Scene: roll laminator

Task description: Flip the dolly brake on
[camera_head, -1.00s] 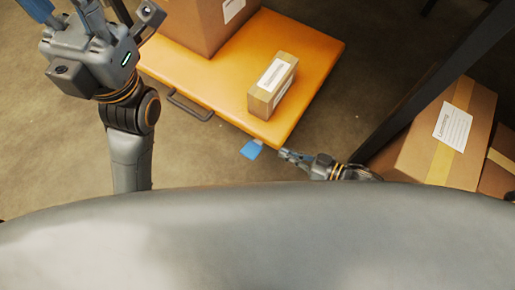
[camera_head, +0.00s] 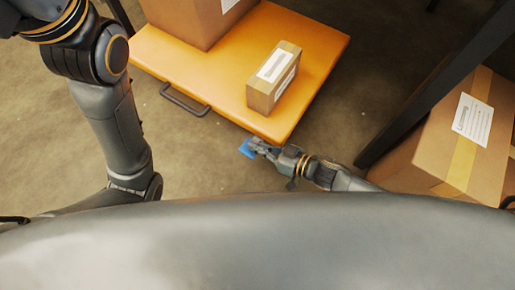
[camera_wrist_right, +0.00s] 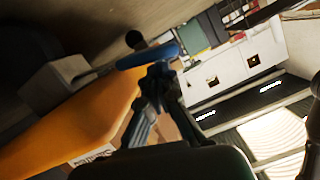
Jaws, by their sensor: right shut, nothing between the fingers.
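The orange dolly (camera_head: 185,65) stands on the floor with a dark handle (camera_head: 186,103) on its left side. Its blue brake pedal (camera_head: 246,148) sticks out below the near corner. My right gripper (camera_head: 256,146) is shut and empty, with its fingertips at the pedal in the head view. In the right wrist view the blue pedal (camera_wrist_right: 148,56) lies just beyond the fingertips (camera_wrist_right: 157,72); I cannot tell whether they touch. The dolly's orange side (camera_wrist_right: 70,125) shows at the left there. My left arm crosses the left of the head view, but its gripper is out of frame.
A small carton (camera_head: 272,82) and a large carton (camera_head: 190,20) stand on the dolly. A dark post (camera_head: 430,90) and taped cartons (camera_head: 440,150) stand at the right. The floor left of the dolly is clear.

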